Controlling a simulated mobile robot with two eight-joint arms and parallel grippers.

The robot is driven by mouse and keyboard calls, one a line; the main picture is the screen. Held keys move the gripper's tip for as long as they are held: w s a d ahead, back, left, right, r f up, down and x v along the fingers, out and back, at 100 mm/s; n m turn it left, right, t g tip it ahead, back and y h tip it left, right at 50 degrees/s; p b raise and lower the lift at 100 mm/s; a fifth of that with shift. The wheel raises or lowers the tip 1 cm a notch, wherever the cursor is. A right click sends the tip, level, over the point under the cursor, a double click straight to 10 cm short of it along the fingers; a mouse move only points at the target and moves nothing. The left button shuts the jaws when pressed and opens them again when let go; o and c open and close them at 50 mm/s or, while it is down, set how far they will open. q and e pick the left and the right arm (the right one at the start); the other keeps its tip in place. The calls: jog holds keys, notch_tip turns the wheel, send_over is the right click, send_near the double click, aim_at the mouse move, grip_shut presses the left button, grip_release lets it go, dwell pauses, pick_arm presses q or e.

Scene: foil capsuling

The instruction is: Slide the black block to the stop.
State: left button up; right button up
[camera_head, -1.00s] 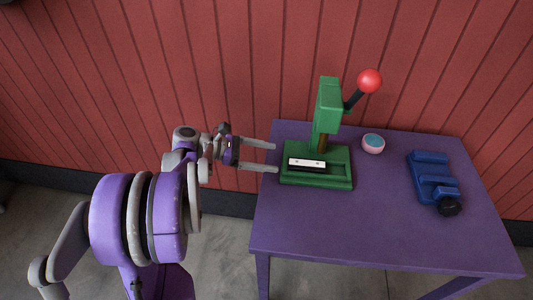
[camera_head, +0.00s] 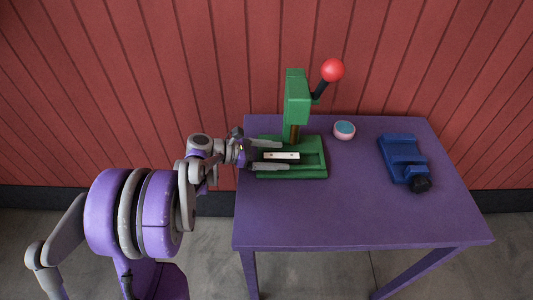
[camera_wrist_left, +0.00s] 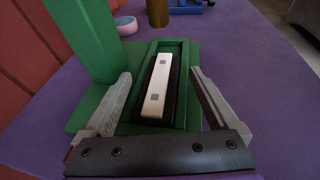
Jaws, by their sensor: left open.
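The black block (camera_wrist_left: 171,108) lies in a channel of the green press base (camera_head: 310,172). It carries a white strip (camera_wrist_left: 160,85) with grey squares on top, and this strip (camera_head: 282,155) also shows in the head view. Green channel floor is bare to the right of the block in the head view; I cannot make out a separate stop beyond the channel's end wall. My left gripper (camera_head: 284,155) is open, its fingers on either side of the block and apart from it. In the left wrist view the gripper (camera_wrist_left: 162,73) straddles the channel. My right gripper is not in view.
The green press column (camera_head: 297,100) with a red-knobbed lever (camera_head: 333,70) rises behind the channel. A pink and blue round cup (camera_head: 344,130) and a blue fixture with a black knob (camera_head: 404,158) stand to the right. The purple table's (camera_head: 350,215) front is clear.

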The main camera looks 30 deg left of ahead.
pick_arm(q)
grip_shut()
jog(key=shift+o, duration=0.2)
grip_release()
dwell(0.3)
jog(key=v, duration=1)
jog(key=shift+s+a+r, duration=0.15)
jog(key=shift+s+a, duration=0.05)
jog(key=shift+a, duration=0.05)
